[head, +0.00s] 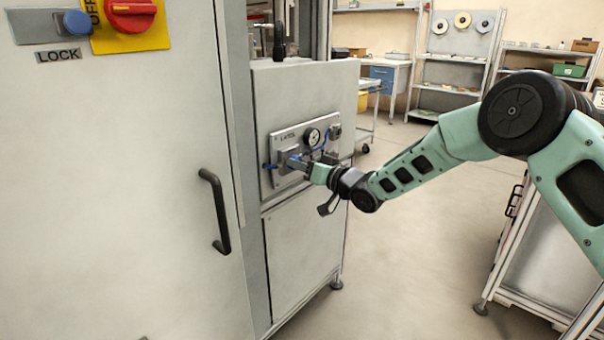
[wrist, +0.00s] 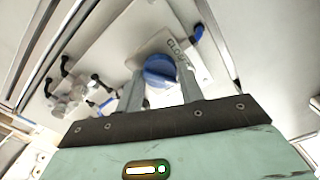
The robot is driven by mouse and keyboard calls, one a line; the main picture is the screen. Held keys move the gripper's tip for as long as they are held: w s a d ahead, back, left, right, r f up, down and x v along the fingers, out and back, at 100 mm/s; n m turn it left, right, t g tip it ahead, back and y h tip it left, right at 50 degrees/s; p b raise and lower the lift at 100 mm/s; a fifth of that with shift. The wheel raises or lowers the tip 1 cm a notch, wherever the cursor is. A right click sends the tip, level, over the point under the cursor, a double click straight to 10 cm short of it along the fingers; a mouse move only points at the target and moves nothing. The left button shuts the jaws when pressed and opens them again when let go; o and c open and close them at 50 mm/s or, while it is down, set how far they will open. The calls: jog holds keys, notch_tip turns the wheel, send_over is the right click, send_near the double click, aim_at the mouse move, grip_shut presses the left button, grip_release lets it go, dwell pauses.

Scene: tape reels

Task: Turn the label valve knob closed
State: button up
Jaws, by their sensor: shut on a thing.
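The valve knob (wrist: 161,71) is round and blue with a raised grip bar, on a pale plate in the wrist view. Lettering that seems to read "CLOSE" is beside it, partly cut off by my gripper finger. My gripper (wrist: 160,82) has one finger on each side of the knob and is shut on it. In the head view my gripper (head: 301,164) reaches the left part of the valve panel (head: 290,128) on the grey cabinet, and the knob is mostly hidden there.
A round gauge (head: 312,137) and blue tubes sit beside the knob on the panel. A large cabinet door with a black handle (head: 215,210) stands at left, with a red switch (head: 131,12) above. A cart (head: 540,265) stands at right. Open floor lies between.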

jog(key=n+b, duration=0.8)
jog(key=n, duration=0.3)
jog(key=shift+f+b, duration=0.15)
jog(key=shift+b, duration=0.2)
jog(key=shift+n, duration=0.5)
jog(key=o, duration=1)
jog(key=p+v, duration=0.1)
jog(key=v, duration=1.6)
jog(key=shift+s+d, duration=0.2)
